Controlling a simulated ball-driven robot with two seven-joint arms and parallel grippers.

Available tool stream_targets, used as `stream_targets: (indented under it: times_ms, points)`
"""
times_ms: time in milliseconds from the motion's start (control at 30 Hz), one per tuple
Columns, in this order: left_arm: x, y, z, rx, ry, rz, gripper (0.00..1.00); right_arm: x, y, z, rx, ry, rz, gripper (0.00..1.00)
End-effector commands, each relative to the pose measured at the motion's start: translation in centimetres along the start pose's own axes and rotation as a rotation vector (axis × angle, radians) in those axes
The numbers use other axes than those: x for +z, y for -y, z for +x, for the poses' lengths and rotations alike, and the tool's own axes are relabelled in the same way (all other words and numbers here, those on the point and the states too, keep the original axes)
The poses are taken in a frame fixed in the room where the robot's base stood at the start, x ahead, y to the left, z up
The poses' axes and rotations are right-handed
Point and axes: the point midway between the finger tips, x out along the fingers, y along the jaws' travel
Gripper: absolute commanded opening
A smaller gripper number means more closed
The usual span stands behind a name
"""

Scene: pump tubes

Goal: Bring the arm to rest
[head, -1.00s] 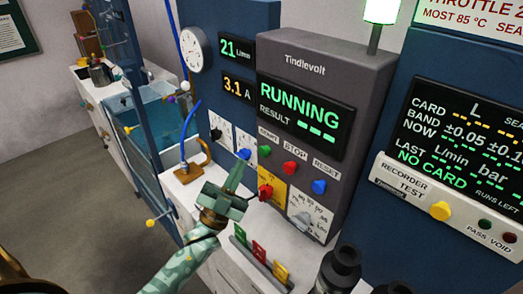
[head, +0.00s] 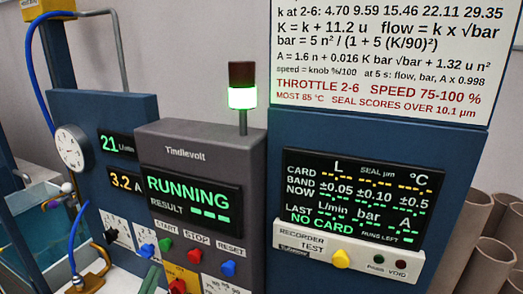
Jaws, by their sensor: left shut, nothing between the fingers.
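The rest of that arm is out of the picture. My right gripper is not in view. The grey Tindlevolt control box (head: 190,153) reads RUNNING, and the green lamp (head: 242,98) on its post is lit.
Start (head: 165,244), stop (head: 196,240) and reset (head: 228,268) buttons sit on the box. A water tank (head: 40,235) is at left, brown tubes (head: 480,225) at right.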

Motion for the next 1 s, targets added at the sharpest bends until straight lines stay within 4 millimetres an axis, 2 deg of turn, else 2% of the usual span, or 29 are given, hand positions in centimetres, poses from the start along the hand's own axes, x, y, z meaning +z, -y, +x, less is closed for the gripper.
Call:
stream_targets:
  times_ms: [167,300,500,900,1000]
  points:
    - [1.8,-3.4,-2.9,0.201,0.372,0.049,0.00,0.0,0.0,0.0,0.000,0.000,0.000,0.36]
    - [2.8,-4.4,-7.4,0.336,0.693,0.096,0.00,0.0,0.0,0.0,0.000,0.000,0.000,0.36]
    - [2.5,-3.5,-13.8,0.452,1.040,0.166,0.00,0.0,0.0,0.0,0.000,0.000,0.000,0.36]
    - [-0.8,0.7,-22.4,0.554,1.460,0.303,0.00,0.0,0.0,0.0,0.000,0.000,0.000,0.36]
    - [1.7,-2.0,-24.0,0.596,1.481,0.274,0.00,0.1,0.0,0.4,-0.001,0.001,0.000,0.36]
